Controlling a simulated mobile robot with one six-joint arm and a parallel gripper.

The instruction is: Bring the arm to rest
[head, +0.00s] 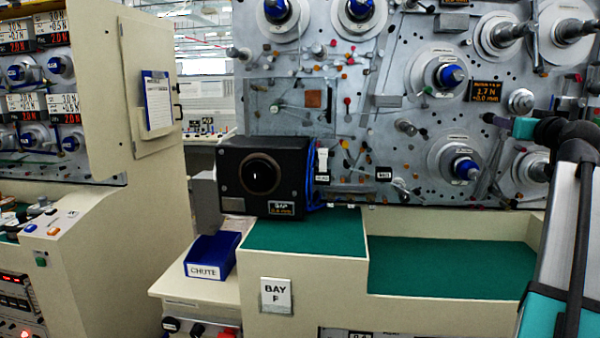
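My arm rises along the right edge, with a pale link, teal bands and a dark joint at its top. From that joint a teal part points left.
A black gauge box (262,175) stands on the green-topped ledge (318,232). A blue bin marked CHUTE (211,257) sits left of it. A lower green shelf (450,268) is bare. Blue-tipped spindles (466,169) jut from the panel. An open cabinet door (125,90) stands left.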

